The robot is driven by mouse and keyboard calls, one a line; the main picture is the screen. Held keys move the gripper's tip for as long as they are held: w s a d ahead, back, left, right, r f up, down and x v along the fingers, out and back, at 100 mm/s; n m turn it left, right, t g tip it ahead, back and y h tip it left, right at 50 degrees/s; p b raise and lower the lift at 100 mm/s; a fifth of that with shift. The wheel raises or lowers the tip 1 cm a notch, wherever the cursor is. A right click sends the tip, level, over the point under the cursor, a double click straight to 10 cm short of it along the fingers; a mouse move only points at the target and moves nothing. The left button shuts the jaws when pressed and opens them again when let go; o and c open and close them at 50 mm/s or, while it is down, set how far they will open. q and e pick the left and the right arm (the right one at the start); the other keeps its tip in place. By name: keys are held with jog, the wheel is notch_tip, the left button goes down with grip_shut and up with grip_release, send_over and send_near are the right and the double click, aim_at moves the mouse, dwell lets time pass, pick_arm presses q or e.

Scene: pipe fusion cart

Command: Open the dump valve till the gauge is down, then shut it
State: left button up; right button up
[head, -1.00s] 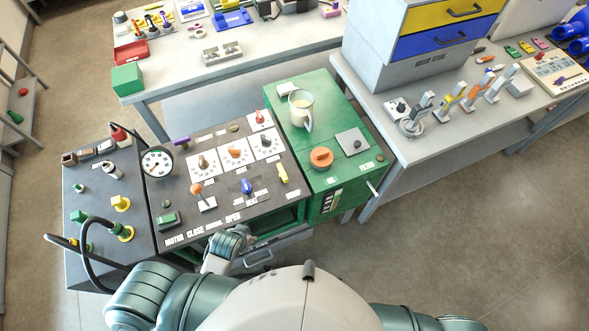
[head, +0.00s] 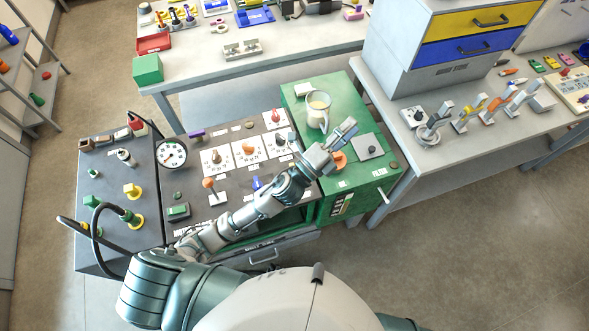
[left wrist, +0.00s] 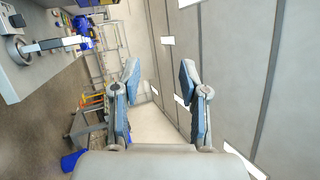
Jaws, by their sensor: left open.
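The round pressure gauge (head: 172,153), with a white face and dark rim, stands at the left of the dark control panel (head: 190,185). Its needle is too small to read. I cannot tell for sure which handle is the dump valve. The yellow lever at the panel's right side is hidden behind my left arm. A blue knob (head: 257,183) shows just beside the arm. My left gripper (head: 347,130) reaches across the panel over the green cabinet, near the mug and orange knob. Its blue-padded fingers are open and empty in the left wrist view (left wrist: 160,100). My right gripper is out of view.
The green cabinet top (head: 300,98) holds a mug (head: 318,110), an orange knob (head: 338,160) and a grey plate (head: 368,146). Benches with tools stand behind and right.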

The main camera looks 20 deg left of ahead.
pick_arm(q)
jog(key=s+d+r+m+g+h, duration=0.1)
jog(key=s+d+m+g+h, duration=0.35)
jog(key=m+g, duration=0.5)
jog(key=s+d+r+m+g+h, duration=0.25)
jog(key=d+m+g+h, duration=0.3)
jog(key=m, duration=0.75)
jog(key=s+f+m+g+y, duration=0.3)
jog(key=f+m+g+y, duration=0.4)
jog(key=f+m+y, duration=0.4)
jog(key=w+a+f+m+t+y, duration=0.2)
jog(key=w+a+f+m+y, duration=0.35)
jog(key=a, duration=0.55)
jog(key=w+a+t+y, duration=0.1)
jog(key=w+a+y, duration=0.2)
jog(key=a, duration=0.4)
jog(key=w+a+y, duration=0.3)
jog(key=a+y, duration=0.1)
jog(key=a, duration=0.2)
jog(key=shift+m+h, duration=0.25)
jog(key=shift+m, duration=0.15)
notch_tip(320, 180, down, 17)
jog(key=shift+s+f+p, duration=0.15)
jog(key=shift+p, duration=0.5)
